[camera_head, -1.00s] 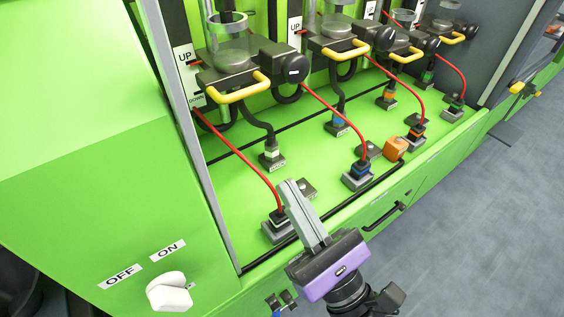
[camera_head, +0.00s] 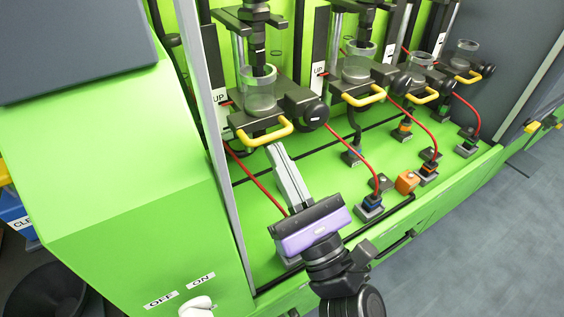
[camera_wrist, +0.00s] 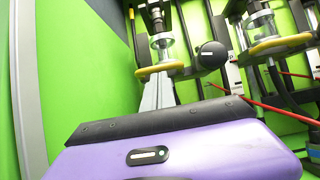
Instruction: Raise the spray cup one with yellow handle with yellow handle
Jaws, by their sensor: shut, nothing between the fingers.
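Several clear spray cups sit in black holders with yellow handles along the green bench. The nearest spray cup (camera_head: 260,92) is at the left, and its yellow handle (camera_head: 266,137) faces the front. My purple-backed gripper (camera_head: 275,148) is shut and empty. Its fingertips are just below this handle in the head view; I cannot tell whether they touch it. In the wrist view the fingers (camera_wrist: 160,80) point up at the yellow handle (camera_wrist: 159,69), with the cup (camera_wrist: 163,48) above it. A second handle (camera_wrist: 278,44) shows at the right.
A black round knob (camera_head: 316,112) sticks out right of the nearest holder. Red hoses (camera_head: 352,146) curve down to connectors on the green bench floor. An orange block (camera_head: 407,181) lies near the front edge. A grey post (camera_head: 215,130) stands at left.

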